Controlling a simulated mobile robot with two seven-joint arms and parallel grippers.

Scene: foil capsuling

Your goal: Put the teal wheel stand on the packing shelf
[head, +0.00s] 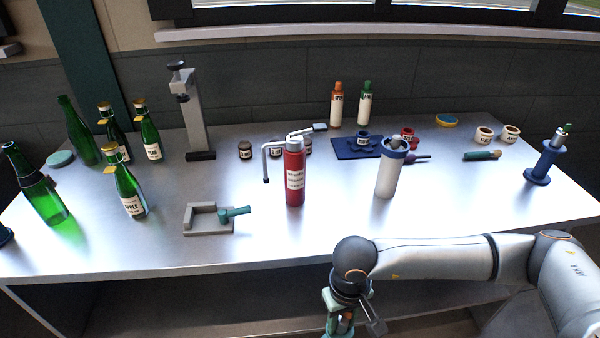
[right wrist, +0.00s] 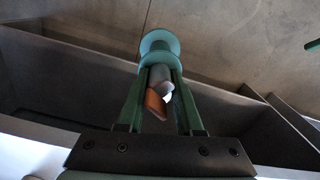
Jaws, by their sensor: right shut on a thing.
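My right gripper (head: 340,318) is low in front of the table's front edge, at the bottom of the head view. In the right wrist view its two green fingers (right wrist: 158,98) are shut on the teal wheel stand (right wrist: 159,43). The stand's round teal flange points away from the gripper, and a grey and orange part shows between the fingers. In the head view my wrist hides most of the stand. A lower shelf (head: 215,308) shows under the table top; I cannot tell whether it is the packing shelf. My left gripper is not in view.
The metal table (head: 330,240) holds green bottles (head: 128,190) at left, a grey clamp (head: 210,220), a red canister (head: 295,178), a white cylinder (head: 388,178) and a blue stand (head: 543,165) at right. The table's front edge is close to my right arm.

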